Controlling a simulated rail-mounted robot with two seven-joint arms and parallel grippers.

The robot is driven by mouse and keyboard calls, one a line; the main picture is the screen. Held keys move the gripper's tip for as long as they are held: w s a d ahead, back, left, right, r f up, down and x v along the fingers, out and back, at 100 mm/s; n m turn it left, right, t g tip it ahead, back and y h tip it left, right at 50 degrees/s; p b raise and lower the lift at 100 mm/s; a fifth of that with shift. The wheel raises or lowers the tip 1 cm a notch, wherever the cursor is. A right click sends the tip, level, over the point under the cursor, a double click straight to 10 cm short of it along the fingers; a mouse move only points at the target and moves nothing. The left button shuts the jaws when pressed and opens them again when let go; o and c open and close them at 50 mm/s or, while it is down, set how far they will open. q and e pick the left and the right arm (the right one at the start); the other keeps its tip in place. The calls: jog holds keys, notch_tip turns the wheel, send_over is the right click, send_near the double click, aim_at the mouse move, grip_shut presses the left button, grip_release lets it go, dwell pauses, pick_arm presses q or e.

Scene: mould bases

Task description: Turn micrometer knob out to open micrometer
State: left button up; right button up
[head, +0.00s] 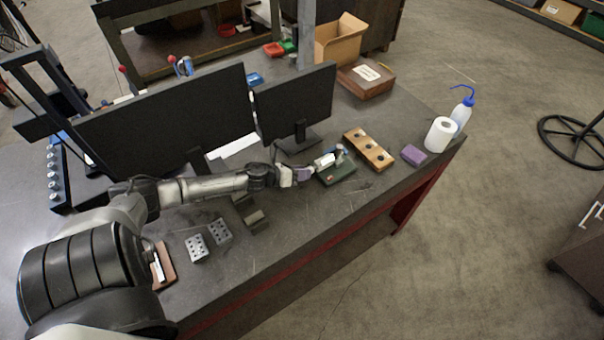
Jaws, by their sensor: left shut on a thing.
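The micrometer (324,161) is small in the head view and sits in a stand with a dark green base (340,176) on the bench. My left arm reaches across the bench from the left. My left gripper (303,173) is at the left end of the micrometer, where the knob is, and is shut on it. The fingers hide the knob, and the gap between the measuring faces is too small to make out. My right gripper is not in view.
Two dark monitors (293,104) stand behind my arm. Drilled metal blocks (196,248) lie nearer. The bench's front right is clear.

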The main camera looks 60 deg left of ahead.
pick_arm(q)
jog(key=shift+n+h, duration=0.3)
jog(key=shift+n, duration=0.1)
dwell(0.4)
jog(key=o, duration=0.9)
jog(key=shift+o, duration=0.2)
jog(key=shift+a, duration=0.1)
jog(key=v, duration=1.3)
jog(key=shift+s, duration=0.35)
